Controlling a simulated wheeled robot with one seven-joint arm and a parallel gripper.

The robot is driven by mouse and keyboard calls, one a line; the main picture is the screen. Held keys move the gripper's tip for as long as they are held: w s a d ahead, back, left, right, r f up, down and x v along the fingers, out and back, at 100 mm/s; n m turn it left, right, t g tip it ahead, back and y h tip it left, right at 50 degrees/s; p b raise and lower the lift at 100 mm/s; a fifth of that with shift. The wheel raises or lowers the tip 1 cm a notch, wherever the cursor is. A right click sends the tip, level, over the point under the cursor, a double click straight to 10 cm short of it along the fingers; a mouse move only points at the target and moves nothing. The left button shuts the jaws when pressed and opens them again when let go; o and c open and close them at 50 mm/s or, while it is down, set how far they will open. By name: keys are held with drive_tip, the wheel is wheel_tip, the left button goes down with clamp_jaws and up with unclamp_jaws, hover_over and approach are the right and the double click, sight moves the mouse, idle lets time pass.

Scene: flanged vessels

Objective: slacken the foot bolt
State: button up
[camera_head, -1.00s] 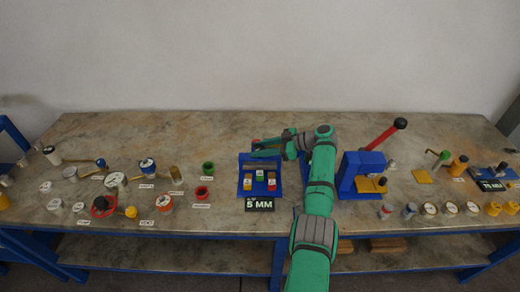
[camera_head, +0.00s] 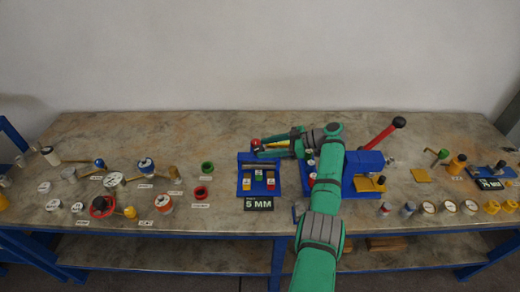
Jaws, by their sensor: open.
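My green gripper (camera_head: 262,147) reaches left from the wrist over the back of a blue fixture (camera_head: 241,184). Its fingers are spread, with a small red-topped piece (camera_head: 256,142) near their tips and a yellowish bar between them. I cannot tell whether the fingers touch either. On the fixture's front sit small yellow, green and red blocks with white tops. A black sign (camera_head: 259,203) reading "5 MM" stands at its front edge. I cannot make out which part is the foot bolt; it is too small or hidden.
A blue press-like device (camera_head: 360,165) with a red lever and black knob (camera_head: 399,122) stands right of my arm, partly behind it. Labelled flanged vessels, a green ring (camera_head: 207,168) and a red ring (camera_head: 201,192) lie left. Several round pieces line the right front edge.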

drive_tip(key=v, duration=0.7)
drive_tip(key=shift+d, duration=0.1)
